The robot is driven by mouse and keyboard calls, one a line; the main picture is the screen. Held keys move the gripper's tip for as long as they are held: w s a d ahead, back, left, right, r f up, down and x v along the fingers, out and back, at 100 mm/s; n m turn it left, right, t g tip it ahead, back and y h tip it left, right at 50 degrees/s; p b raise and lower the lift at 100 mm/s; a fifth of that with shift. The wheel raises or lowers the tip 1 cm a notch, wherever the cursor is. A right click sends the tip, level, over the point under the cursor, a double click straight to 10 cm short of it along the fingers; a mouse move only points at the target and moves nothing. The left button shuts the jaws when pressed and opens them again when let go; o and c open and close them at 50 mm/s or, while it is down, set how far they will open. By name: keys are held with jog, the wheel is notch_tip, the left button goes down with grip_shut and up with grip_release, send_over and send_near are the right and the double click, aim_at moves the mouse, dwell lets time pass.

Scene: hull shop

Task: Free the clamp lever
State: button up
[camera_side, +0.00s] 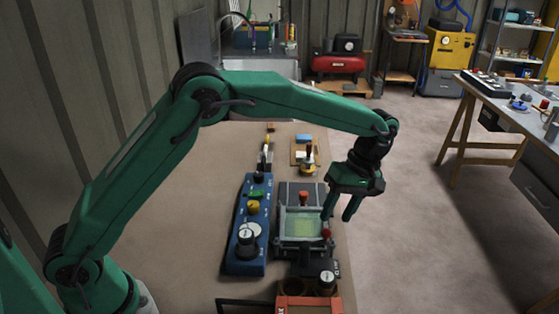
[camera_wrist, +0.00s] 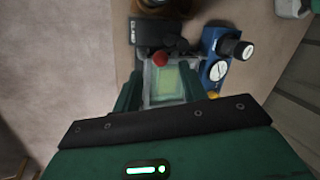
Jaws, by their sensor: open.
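My gripper (camera_side: 341,211) is open and empty, pointing down at the right side of a clear-walled fixture (camera_side: 283,222) with a pale green pad inside. In the wrist view my fingers (camera_wrist: 161,88) stand either side of this fixture in the picture; contact cannot be told. A red ball knob (camera_side: 326,233) stands at the fixture's near right corner, and it also shows in the wrist view (camera_wrist: 160,59), beyond my fingertips. A second red knob (camera_side: 303,198) is at the fixture's far side. I cannot tell for certain which part is the clamp lever.
A blue panel (camera_side: 238,262) with several knobs stands left of the fixture, close beside it. The bench's left side is clear.

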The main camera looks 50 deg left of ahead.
aim_at(329, 230)
jog(key=shift+x, duration=2.25)
jog(key=shift+a, duration=0.1)
grip_shut()
